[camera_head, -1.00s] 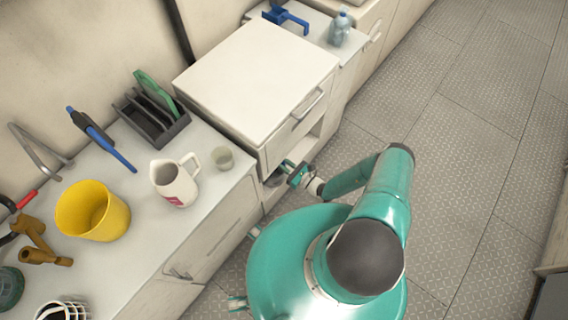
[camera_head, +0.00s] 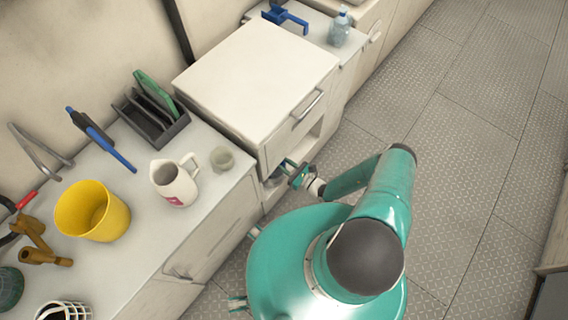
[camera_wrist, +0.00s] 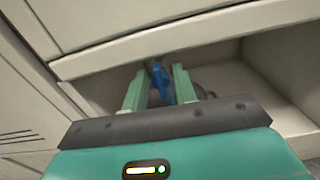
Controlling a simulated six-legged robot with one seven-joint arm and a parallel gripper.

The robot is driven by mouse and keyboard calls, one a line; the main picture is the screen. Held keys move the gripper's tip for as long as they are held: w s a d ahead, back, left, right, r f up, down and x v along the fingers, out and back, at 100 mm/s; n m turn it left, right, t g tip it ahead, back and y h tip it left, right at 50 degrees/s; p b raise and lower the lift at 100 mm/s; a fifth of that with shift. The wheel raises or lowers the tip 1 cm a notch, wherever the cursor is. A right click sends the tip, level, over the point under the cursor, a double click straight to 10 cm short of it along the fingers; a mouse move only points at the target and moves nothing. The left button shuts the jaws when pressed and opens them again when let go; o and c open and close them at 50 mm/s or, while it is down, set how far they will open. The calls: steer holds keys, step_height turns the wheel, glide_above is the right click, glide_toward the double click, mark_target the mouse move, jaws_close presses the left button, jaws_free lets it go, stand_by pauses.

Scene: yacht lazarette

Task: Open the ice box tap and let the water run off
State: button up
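The white ice box (camera_head: 255,75) stands among the counters with its lid shut and a handle bar on its front. An open recess (camera_wrist: 275,70) lies under its front. In the wrist view a small blue tap lever (camera_wrist: 160,84) shows in the recess, between the fingers of my gripper (camera_wrist: 159,88). The fingers are apart, with a gap visible beside the lever; contact is not clear. A grey rounded thing (camera_wrist: 203,92) sits behind the right finger, partly hidden. In the head view my gripper (camera_head: 291,172) reaches into the recess. No running water is visible.
The left counter holds a white jug (camera_head: 174,184), a small cup (camera_head: 222,158), a yellow bucket (camera_head: 92,211) and a dark rack (camera_head: 150,118). A clear bottle (camera_head: 339,30) stands behind the ice box. The floor (camera_head: 450,130) at right is clear.

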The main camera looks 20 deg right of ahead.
steer(key=v, duration=1.3)
steer(key=shift+s+d, duration=0.1)
steer(key=shift+d, duration=0.05)
